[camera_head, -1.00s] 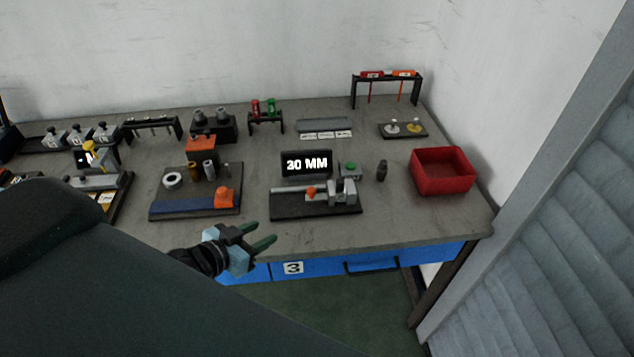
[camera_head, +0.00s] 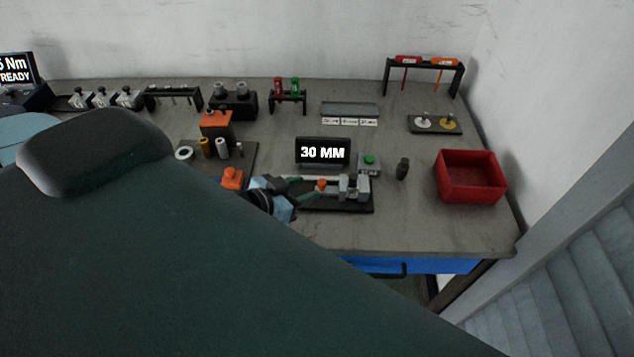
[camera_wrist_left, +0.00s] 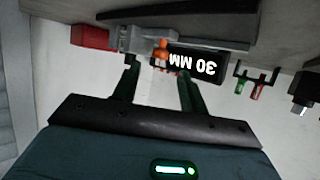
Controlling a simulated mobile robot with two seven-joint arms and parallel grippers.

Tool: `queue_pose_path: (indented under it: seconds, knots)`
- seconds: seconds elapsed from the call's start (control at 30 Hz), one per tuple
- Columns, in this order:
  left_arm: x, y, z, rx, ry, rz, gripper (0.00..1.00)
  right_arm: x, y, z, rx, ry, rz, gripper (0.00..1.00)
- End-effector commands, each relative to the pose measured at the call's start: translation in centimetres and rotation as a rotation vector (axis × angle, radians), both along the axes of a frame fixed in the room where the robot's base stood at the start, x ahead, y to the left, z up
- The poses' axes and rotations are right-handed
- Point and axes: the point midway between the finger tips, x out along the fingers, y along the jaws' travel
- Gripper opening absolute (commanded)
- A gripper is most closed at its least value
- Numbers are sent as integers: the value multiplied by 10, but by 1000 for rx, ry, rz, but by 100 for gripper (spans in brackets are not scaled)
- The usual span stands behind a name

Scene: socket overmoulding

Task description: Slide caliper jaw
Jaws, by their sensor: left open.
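The caliper (camera_head: 354,188) is a grey block-and-rail device on a dark base (camera_head: 345,208), with an orange knob (camera_head: 321,185) on its sliding jaw. A display reading "30 MM" (camera_head: 322,152) stands behind it. My left gripper (camera_head: 308,188) is open at the caliper's left end, its green fingers pointing right at the orange knob. In the left wrist view the picture is upside down, and the orange knob (camera_wrist_left: 160,50) appears beyond and between the two open fingers (camera_wrist_left: 158,80). I cannot tell whether a finger touches it. My right gripper is not in view.
A green button box (camera_head: 369,162) and a small dark cylinder (camera_head: 402,168) stand right of the caliper. A red bin (camera_head: 470,178) is further right. The table front right is clear.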

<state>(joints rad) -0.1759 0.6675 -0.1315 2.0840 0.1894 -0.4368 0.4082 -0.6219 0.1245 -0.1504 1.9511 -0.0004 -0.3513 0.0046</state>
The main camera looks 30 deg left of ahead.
Motion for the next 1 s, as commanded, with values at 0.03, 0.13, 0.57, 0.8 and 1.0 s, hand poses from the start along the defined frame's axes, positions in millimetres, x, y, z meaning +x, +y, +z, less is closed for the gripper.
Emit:
queue_pose_path:
  seconds: [0.03,0.13,0.57,0.8,1.0]
  knots:
    - [7,-1,-2,0,-2,1,43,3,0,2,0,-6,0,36]
    - [20,-4,-7,0,-3,1,43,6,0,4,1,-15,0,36]
    - [46,-11,-19,0,-1,0,43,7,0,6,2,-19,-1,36]
    - [46,-11,-19,0,-1,0,42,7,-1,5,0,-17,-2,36]
    - [46,-11,-19,0,-1,0,16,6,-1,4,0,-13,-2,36]
